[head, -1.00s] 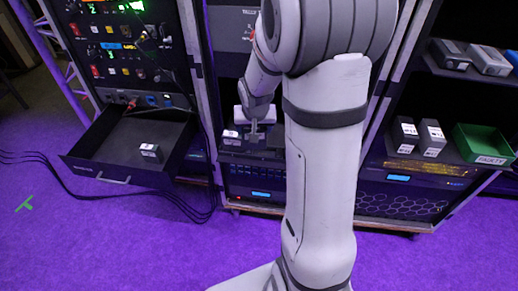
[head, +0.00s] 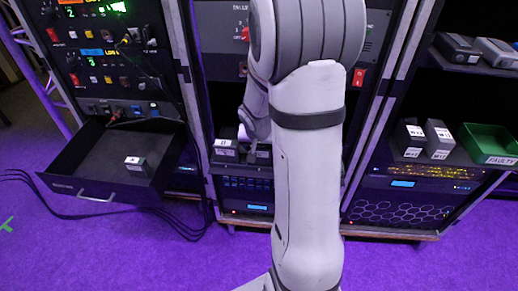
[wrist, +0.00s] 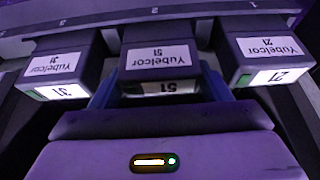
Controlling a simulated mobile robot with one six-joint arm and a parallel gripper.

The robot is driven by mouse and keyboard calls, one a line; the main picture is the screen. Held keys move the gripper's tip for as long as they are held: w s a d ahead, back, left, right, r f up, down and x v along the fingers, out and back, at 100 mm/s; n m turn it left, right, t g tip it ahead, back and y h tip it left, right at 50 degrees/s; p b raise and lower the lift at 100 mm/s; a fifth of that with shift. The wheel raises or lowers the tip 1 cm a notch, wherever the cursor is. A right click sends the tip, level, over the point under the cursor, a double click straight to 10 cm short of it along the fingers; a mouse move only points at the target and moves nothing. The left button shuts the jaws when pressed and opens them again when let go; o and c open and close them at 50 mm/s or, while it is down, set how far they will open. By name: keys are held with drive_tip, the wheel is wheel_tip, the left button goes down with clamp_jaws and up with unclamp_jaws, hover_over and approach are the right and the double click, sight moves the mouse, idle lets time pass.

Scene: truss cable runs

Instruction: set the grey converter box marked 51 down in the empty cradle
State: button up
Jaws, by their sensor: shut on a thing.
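The grey converter box marked 51 (wrist: 158,57) is in the middle of the wrist view, its labels upside down. My gripper (wrist: 160,98) is shut on it, with a blue finger on each side. The box stands in line between box 31 (wrist: 62,67) and box 21 (wrist: 267,52), apart from both. I cannot tell whether it rests on the cradle floor, which is hidden beneath it. In the head view box 21 (head: 224,148) shows on the middle rack's shelf. My arm hides most of the gripper there.
An open drawer (head: 90,188) at the left holds one small box (head: 137,166). A green bin labelled FAULTY (head: 490,143) and two grey boxes (head: 424,138) stand on the right rack. More boxes (head: 475,49) lie above. Cables run along the floor at left.

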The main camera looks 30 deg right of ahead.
drive_tip(key=shift+w, duration=0.1)
drive_tip(key=o, duration=1.2)
drive_tip(key=shift+c, duration=0.2)
drive_tip(key=p+v, duration=0.3)
drive_tip(key=v, duration=0.9)
drive_tip(key=s+a+r+n+y, duration=0.1)
drive_tip(key=s+a+r+n, duration=0.1)
drive_tip(key=s+a, duration=0.4)
drive_tip(key=s+a+r+n+g+y, duration=0.1)
drive_tip(key=s+a+r+n, duration=0.2)
drive_tip(key=s+a, duration=0.3)
drive_tip(key=s+n, duration=0.1)
drive_tip(key=s, duration=0.2)
drive_tip(key=shift+s+n+g, duration=0.15)
drive_tip(key=shift+n+g, duration=0.15)
drive_tip(key=shift+n, duration=0.1)
drive_tip(key=shift+a, duration=0.1)
